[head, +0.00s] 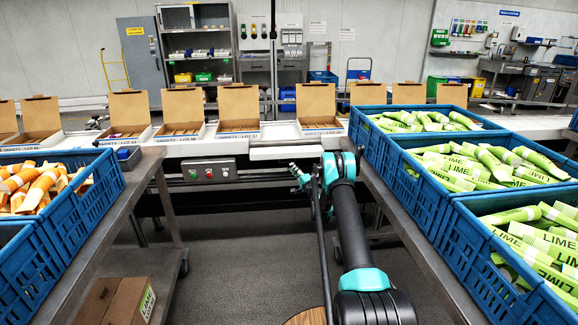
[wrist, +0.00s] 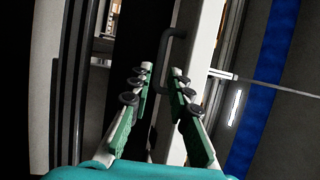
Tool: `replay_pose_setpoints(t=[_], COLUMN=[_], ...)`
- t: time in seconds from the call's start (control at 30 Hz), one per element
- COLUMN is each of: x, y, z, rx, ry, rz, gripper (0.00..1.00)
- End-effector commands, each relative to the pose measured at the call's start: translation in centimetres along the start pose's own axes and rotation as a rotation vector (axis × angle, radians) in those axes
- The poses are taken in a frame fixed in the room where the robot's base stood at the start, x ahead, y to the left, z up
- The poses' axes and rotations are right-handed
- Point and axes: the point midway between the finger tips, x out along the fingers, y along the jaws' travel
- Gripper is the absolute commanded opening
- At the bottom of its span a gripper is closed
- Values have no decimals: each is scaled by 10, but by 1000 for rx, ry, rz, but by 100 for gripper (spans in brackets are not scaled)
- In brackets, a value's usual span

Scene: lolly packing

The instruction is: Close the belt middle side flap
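A white panel (head: 285,152) juts from the front edge of the belt, right of the control box; it looks like the middle side flap, lying about level. In the wrist view, a long white panel (wrist: 204,50) with a grey bar handle (wrist: 166,52) shows beyond the fingers, and I take it to be the same flap. My gripper (head: 297,172) is just below and right of the panel in the head view. In the wrist view my gripper (wrist: 160,80) is open and empty, with the handle ahead between the fingertips. I cannot tell whether a finger touches the panel.
Open cardboard boxes (head: 238,127) stand along the belt. Blue crates of green lime lollies (head: 415,190) line the right table; a blue crate of orange lollies (head: 95,205) stands on the left table (head: 120,220). A control box (head: 208,171) is on the belt front.

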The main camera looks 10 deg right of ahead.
Motion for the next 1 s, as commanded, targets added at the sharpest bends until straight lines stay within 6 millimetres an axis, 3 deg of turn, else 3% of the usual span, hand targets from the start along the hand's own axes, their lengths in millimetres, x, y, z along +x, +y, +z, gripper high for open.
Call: replay_pose_setpoints(t=[0.13,0.33,0.7,0.87,1.0], x=[26,46,51,51,51], y=[0,0,0,0,0], z=[1,0,0,0,0], rx=[0,0,0,0,0], ry=[-1,0,0,0,0], rz=[0,0,0,0,0], gripper=[19,19,19,0,0])
